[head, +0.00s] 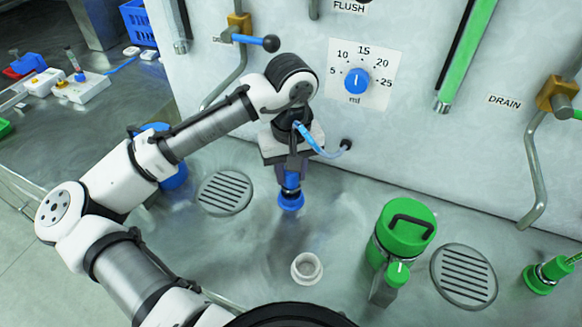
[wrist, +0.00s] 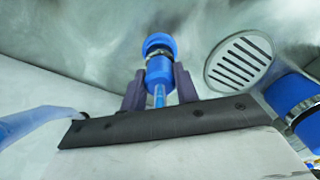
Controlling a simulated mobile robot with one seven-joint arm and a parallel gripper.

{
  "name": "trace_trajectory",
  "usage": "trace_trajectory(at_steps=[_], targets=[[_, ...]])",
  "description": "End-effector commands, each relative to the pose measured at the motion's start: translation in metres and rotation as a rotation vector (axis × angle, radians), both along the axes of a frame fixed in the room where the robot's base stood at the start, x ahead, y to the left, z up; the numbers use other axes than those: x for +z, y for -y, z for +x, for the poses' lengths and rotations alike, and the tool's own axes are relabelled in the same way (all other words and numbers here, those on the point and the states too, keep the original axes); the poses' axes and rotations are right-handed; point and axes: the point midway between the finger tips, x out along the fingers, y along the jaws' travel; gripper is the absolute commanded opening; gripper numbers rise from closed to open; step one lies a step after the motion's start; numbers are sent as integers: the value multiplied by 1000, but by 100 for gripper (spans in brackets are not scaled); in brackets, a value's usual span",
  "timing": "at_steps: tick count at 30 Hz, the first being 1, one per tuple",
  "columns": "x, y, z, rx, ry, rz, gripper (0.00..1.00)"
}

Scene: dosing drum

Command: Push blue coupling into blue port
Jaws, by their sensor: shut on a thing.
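My gripper (head: 291,178) points down above the steel counter, shut on the blue coupling (head: 291,200). In the wrist view the coupling (wrist: 159,66) sits between the dark fingers of my gripper (wrist: 160,88), its wide blue end outward. A light blue hose (head: 318,150) runs from the gripper area to a dark fitting on the wall panel; it also shows in the wrist view (wrist: 35,122). A blue canister (head: 174,178) stands left of the gripper, partly hidden by my arm; it also shows in the wrist view (wrist: 292,92). I cannot make out a blue port for certain.
A small white cup (head: 307,270) stands in front of the gripper. A green canister (head: 405,230) stands to the right, near a round drain grate (head: 464,276). Another grate (head: 225,192) lies left.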

Motion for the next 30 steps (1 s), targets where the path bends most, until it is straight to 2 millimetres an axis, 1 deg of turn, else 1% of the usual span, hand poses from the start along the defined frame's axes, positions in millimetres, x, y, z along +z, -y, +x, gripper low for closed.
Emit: trace_trajectory(at_steps=[14,30], targets=[[-1,0,0,0,0,0,6],[-17,0,0,-1,0,-1,6]])
